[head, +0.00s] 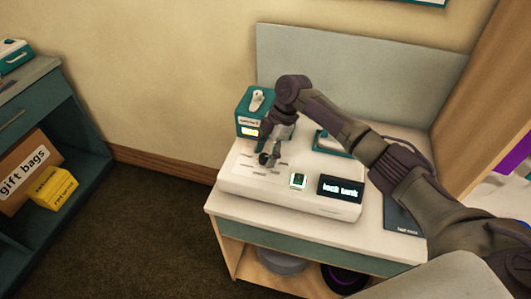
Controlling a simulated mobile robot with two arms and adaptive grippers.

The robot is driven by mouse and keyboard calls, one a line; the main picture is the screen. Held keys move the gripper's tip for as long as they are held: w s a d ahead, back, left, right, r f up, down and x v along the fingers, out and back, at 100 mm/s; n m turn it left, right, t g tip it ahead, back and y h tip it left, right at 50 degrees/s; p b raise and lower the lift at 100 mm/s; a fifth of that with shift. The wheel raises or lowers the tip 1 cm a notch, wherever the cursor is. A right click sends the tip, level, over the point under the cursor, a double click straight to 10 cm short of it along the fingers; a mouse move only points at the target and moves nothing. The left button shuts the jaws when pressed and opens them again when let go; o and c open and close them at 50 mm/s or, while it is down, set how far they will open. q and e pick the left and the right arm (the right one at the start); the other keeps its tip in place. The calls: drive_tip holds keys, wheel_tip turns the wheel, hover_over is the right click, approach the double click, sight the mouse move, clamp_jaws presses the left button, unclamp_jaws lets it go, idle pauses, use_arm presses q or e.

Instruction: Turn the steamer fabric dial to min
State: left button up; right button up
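A white console (238,184) with printed marks on its top stands on the small table; it seems to be the steamer's panel. My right gripper (269,159) points down at the left part of its top, among the printed marks. The fabric dial is not clearly visible; the fingers cover that spot. A small dark round shape shows at the fingertips, and I cannot tell if it is the dial or a finger. Whether the fingers are closed on it is too small to tell. My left gripper is out of view.
A lit green button (298,180) and a black display (340,188) are on the console's right. A teal box (252,108) stands behind, a teal-edged item (333,143) beside my arm. A shelf with a gift bags box (28,172) and yellow box (51,187) is left.

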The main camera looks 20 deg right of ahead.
drive_tip(key=s+v, duration=0.1)
drive_tip(key=v, duration=1.1)
drive_tip(key=shift+w, duration=0.45)
